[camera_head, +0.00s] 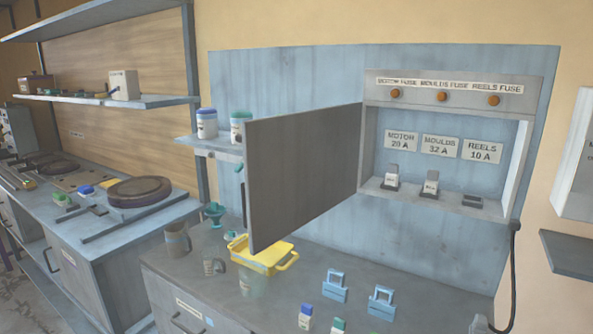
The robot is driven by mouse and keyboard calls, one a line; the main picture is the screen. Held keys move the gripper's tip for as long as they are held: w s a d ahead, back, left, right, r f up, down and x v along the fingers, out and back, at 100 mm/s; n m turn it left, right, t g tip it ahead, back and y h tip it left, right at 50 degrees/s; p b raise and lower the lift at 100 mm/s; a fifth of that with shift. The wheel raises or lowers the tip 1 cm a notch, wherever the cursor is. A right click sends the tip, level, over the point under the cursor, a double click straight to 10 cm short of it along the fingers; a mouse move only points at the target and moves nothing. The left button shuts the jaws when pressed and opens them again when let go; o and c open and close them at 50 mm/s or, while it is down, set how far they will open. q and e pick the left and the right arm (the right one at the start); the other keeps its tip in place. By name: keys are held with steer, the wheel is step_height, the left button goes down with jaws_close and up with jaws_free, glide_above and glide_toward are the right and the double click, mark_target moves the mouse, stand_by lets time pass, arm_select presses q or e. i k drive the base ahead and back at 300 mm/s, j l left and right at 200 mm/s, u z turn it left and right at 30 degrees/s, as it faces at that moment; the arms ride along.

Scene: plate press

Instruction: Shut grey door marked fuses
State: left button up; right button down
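The grey door (302,172) of the fuse box (452,95) stands wide open. It is hinged at the box's left edge and swings out toward me and to the left, over the counter. I see its plain grey face; the word "fuses" does not show on this side. Inside the box are labels for motor, moulds and reels. Fuses sit under the motor (391,178) and moulds (429,186) labels, and a low dark holder (472,201) is under reels. Neither of my grippers is in view.
A yellow tray (290,263) lies on the counter (400,317) below the door. Jugs (177,242), blue clips (335,286) and small coloured-capped pieces (305,317) stand nearby. A shelf with jars (207,124) is left of the door. A black cable (514,270) hangs right of the box.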

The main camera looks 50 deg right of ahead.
mark_target(298, 166)
steer(key=i+z, duration=0.15)
steer(key=z, duration=1.85)
steer(key=i+j+z, duration=0.15)
steer(key=j+z, duration=0.25)
steer(key=i+j+z, duration=0.1)
steer(key=z, duration=0.3)
steer(key=j+z, duration=0.85)
steer(key=j, duration=0.5)
steer(key=k+j+z, duration=0.1)
steer(key=j, duration=0.4)
steer(key=k+j, duration=0.1)
steer(key=j, duration=0.35)
steer(key=z, duration=0.05)
